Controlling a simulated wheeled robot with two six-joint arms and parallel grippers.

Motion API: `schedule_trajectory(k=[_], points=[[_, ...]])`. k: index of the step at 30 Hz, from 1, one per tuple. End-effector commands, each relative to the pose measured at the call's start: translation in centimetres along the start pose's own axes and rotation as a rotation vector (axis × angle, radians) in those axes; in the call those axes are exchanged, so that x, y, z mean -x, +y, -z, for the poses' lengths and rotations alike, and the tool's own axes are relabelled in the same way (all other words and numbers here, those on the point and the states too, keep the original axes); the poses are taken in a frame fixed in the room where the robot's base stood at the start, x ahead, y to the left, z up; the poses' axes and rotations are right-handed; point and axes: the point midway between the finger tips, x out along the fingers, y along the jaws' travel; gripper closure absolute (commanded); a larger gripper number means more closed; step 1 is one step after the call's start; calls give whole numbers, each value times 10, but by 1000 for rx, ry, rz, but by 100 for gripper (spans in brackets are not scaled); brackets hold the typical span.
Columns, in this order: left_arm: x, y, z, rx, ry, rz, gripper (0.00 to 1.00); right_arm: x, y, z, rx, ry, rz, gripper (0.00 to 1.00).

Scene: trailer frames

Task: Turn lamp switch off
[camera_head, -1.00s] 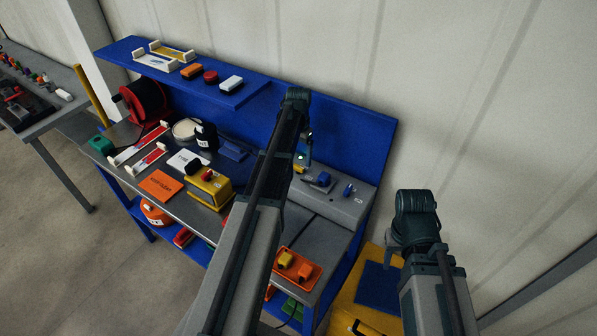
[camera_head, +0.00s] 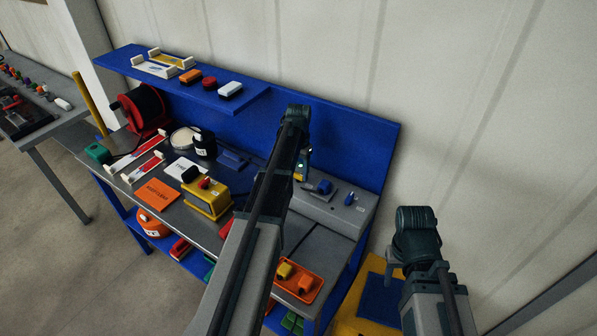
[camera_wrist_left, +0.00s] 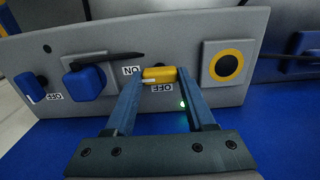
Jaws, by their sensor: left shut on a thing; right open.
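The yellow lamp switch (camera_wrist_left: 159,74) sits on the sloping grey control box (camera_wrist_left: 120,42), between an ON and an OFF label in the left wrist view. My left gripper (camera_wrist_left: 161,82) is shut on it, with one finger on each side. In the head view my left gripper (camera_head: 302,170) reaches down to the box (camera_head: 325,213) and mostly hides the switch. A small green light (camera_wrist_left: 183,104) glows beside one finger; I cannot tell what it belongs to. My right gripper (camera_head: 393,262) is open and empty, partly hidden, right of the bench.
Blue knobs (camera_wrist_left: 84,82) and a black-and-yellow round button (camera_wrist_left: 226,66) flank the switch on the box. The blue back panel (camera_head: 350,140) rises behind it. A yellow case (camera_head: 208,198) and an orange tray (camera_head: 299,283) stand on the bench.

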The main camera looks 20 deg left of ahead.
Motion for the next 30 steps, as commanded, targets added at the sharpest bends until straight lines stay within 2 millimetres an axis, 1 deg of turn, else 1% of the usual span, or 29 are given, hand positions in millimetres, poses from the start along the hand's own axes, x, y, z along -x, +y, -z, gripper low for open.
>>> schedule_trajectory(k=[1,3,8,14,20,30], points=[[0,0,0,0,0,0,87,0,0,0,0,0,0,50],[0,0,0,0,0,0,100,0,0,0,0,0,0,50],[0,0,0,8,0,0,100,0,0,0,0,0,0,50],[0,0,0,73,0,0,100,0,0,0,0,0,0,50],[0,0,0,221,0,0,100,0,0,0,0,0,0,50],[0,0,0,543,0,0,100,0,0,0,0,0,0,50]])
